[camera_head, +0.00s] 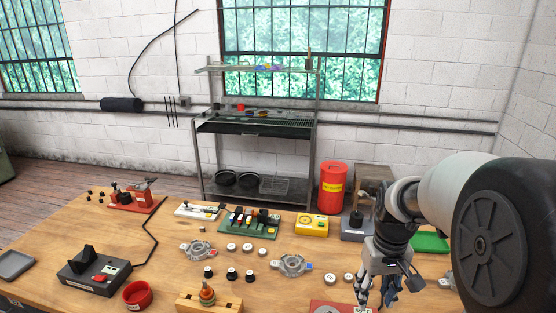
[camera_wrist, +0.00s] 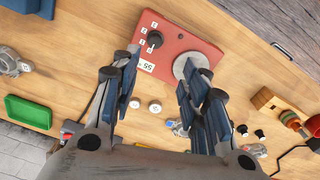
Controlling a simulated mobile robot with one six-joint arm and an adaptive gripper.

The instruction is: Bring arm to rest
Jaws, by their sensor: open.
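My arm reaches in from the right in the head view. My gripper (camera_head: 376,292) points down over the front right of the wooden workbench (camera_head: 150,228). In the wrist view my gripper (camera_wrist: 156,80) has its two fingers spread apart, with nothing between them. Beyond the fingertips lies a red device (camera_wrist: 172,42) with a black knob, a grey round plate and a white label. The red device (camera_head: 328,306) shows only in part at the lower edge of the head view, beside my gripper. I cannot tell the exact height of the fingertips above it.
Grey alternator housings (camera_head: 292,265), a green fixture (camera_head: 250,222), a yellow device (camera_head: 312,225) and a wooden block (camera_head: 208,303) stand on the bench. A green tray (camera_wrist: 28,112) lies left in the wrist view. A red drum (camera_head: 332,187) and metal shelving (camera_head: 257,128) stand behind.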

